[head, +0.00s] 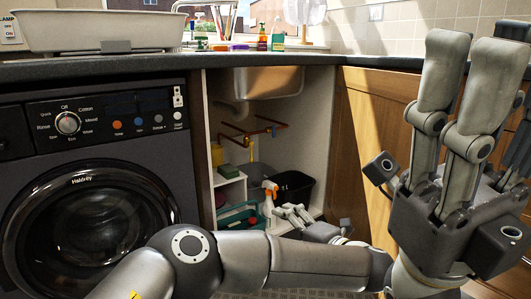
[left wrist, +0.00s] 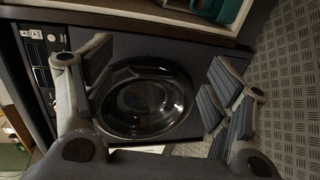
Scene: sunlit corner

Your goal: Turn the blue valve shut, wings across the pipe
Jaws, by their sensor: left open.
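The blue valve (head: 274,131) is a small blue piece on the orange-brown pipe (head: 262,126) inside the open under-sink cabinet. At this size I cannot tell how its wings lie against the pipe. My left gripper (head: 283,211) is low in front of the cabinet, below and apart from the valve, with its fingers toward the left. Its open, empty fingers show in the left wrist view (left wrist: 160,62), with the washing machine behind them. The valve is not in that view. My right gripper (head: 485,60) is large and near at the right edge, fingers spread upward, open, nothing seen between them.
The dark washing machine (head: 90,220) stands left of the cabinet. A black bin (head: 293,187), an orange-topped spray bottle (head: 269,192) and a teal caddy (head: 236,217) stand below the pipe. The worktop (head: 190,66) runs above; a wooden door (head: 365,120) is at right.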

